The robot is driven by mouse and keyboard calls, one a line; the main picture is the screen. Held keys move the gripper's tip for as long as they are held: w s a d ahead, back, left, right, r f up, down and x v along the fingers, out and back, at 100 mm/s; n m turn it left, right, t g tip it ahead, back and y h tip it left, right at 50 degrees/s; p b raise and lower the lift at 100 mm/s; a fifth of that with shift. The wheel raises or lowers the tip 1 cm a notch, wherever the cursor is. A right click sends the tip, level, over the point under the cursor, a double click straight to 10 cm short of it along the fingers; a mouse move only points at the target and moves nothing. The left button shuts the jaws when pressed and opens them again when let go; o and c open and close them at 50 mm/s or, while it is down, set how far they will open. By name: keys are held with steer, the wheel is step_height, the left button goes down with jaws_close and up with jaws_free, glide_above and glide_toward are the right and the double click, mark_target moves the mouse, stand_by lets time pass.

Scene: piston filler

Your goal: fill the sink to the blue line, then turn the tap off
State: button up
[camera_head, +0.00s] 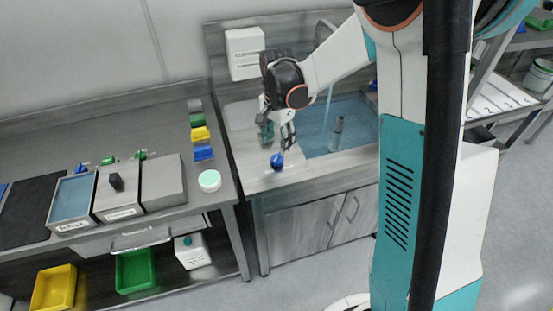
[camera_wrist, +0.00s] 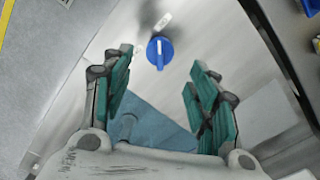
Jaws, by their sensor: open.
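The sink (camera_head: 312,146) holds blue-tinted water (camera_head: 355,115), and an upright grey pipe (camera_head: 338,132) stands in it. A thin pale stream (camera_head: 328,105) seems to fall into the water behind my arm. I cannot make out the blue line. The round blue tap knob (camera_head: 277,161) is on the counter at the sink's front left. In the wrist view the knob (camera_wrist: 160,52) shows a white mark and lies just beyond my gripper (camera_wrist: 159,61), between the lines of its green fingers. My gripper (camera_head: 278,138) is open, empty and apart from the knob.
A white dispenser (camera_head: 245,54) hangs behind the sink. Shelving (camera_head: 500,98) stands at the right. The counter around the knob is clear.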

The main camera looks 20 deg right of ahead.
mark_target(277, 158)
step_height(277, 158, down, 8)
steer(key=shift+r+b, duration=0.2)
steer(key=shift+b, duration=0.85)
steer(key=c, duration=1.1)
